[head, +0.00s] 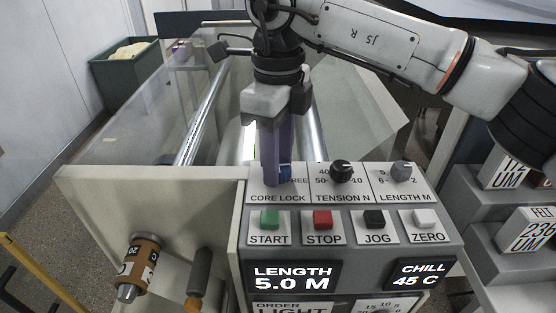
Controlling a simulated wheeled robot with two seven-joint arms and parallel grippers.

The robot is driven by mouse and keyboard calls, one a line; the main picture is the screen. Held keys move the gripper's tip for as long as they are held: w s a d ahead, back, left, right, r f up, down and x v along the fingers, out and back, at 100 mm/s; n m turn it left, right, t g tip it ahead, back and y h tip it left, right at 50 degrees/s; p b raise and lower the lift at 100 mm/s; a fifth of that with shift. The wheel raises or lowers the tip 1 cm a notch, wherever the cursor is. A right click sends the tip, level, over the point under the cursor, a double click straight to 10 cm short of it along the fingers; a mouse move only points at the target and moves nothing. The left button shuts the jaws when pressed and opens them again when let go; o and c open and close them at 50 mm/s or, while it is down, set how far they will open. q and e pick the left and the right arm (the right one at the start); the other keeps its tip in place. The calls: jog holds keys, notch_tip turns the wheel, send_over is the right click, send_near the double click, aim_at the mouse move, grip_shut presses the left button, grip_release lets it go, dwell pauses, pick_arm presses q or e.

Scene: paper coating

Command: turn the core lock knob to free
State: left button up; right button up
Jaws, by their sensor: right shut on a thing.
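The core lock knob (285,171) is blue and sits on the control panel above the label CORE LOCK. Most of it is hidden behind the fingers of my right gripper (276,180), which comes down from above. The gripper is shut on the knob. Part of the word FREE shows just right of the knob. Which way the knob points cannot be seen. My left gripper is not in view.
The tension knob (342,171) and length knob (401,170) stand right of the core lock. Below are the START (269,220), STOP (322,220), JOG (374,219) and ZERO (425,218) buttons. A clear cover (130,135) and metal rollers (203,115) lie behind.

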jog(key=shift+m, duration=0.9)
jog(key=shift+r, duration=0.1)
jog(key=o, duration=1.1)
notch_tip(320, 180, up, 10)
jog(key=shift+r, duration=0.1)
